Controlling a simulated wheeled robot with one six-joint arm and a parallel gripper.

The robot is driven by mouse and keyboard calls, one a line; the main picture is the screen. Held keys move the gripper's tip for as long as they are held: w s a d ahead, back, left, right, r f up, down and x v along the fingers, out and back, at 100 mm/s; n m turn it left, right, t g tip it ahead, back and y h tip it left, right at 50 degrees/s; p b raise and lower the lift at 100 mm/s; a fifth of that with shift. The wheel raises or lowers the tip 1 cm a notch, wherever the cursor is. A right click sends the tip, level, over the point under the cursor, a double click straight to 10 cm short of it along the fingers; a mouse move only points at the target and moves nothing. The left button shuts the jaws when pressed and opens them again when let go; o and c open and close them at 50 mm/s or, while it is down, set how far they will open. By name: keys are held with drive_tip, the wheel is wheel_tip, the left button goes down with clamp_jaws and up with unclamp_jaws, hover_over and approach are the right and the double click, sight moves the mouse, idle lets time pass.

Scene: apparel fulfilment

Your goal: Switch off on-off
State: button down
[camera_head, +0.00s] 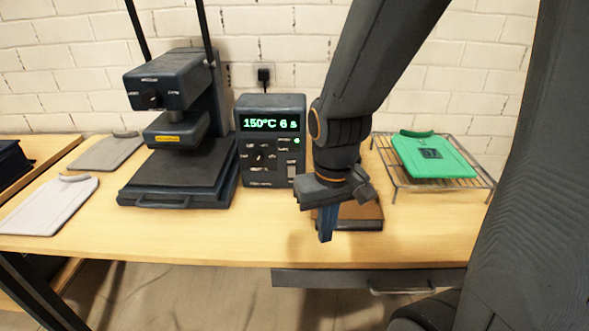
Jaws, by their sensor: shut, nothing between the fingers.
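The control box (270,100) stands upright on the table beside the heat press. Its lit green display (270,124) reads 150°C 6 s, and a small green light (297,141) glows below it. A pale rocker-like switch (292,170) sits at the lower right of its face; its on-off label is too small to read. A dark knob (257,156) is to the left. My gripper (326,236) is shut and empty, pointing down in front and to the right of the box, apart from it.
The heat press (175,170) stands left of the box. Grey folded shirts (50,205) lie at the left. A green shirt (432,155) lies on a wire rack (395,180) at the right. A brown-topped block (368,214) is behind my gripper. A drawer (340,279) is under the table's front edge.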

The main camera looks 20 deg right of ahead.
sight(292, 172)
drive_tip(key=w+d+r+n+t+h+p, duration=0.1)
drive_tip(key=w+d+n+t+p, duration=0.15)
drive_tip(key=w, duration=0.25)
drive_tip(key=w+d+r+n+t+p, duration=0.1)
drive_tip(key=w+d+r+n+t, duration=0.15)
drive_tip(key=w, duration=0.25)
drive_tip(key=w+a+r+n+t+y+p, duration=0.1)
drive_tip(key=w+a+r+n+y, duration=0.1)
drive_tip(key=w+n, duration=0.3)
drive_tip(key=a+n+y, duration=0.1)
drive_tip(key=n, duration=0.1)
drive_tip(key=shift+n+t+y+p, duration=0.3)
drive_tip(key=shift+n+y+p, duration=0.1)
drive_tip(key=shift+w, duration=0.1)
drive_tip(key=b+x, duration=0.2)
drive_tip(key=x, duration=0.8)
drive_tip(key=shift+w+f, duration=0.1)
drive_tip(key=shift+w, duration=0.05)
drive_tip(key=shift+w+d+r+p, duration=0.15)
drive_tip(key=shift+w+d+p, duration=0.15)
drive_tip(key=shift+w, duration=0.3)
drive_tip(key=shift+w+d+r+p, duration=0.15)
drive_tip(key=shift+w+p, duration=0.2)
drive_tip(key=shift+w, duration=0.2)
drive_tip(key=shift+w+d+r+p, duration=0.15)
drive_tip(key=shift+w+d+p, duration=0.15)
drive_tip(key=shift+w, duration=0.3)
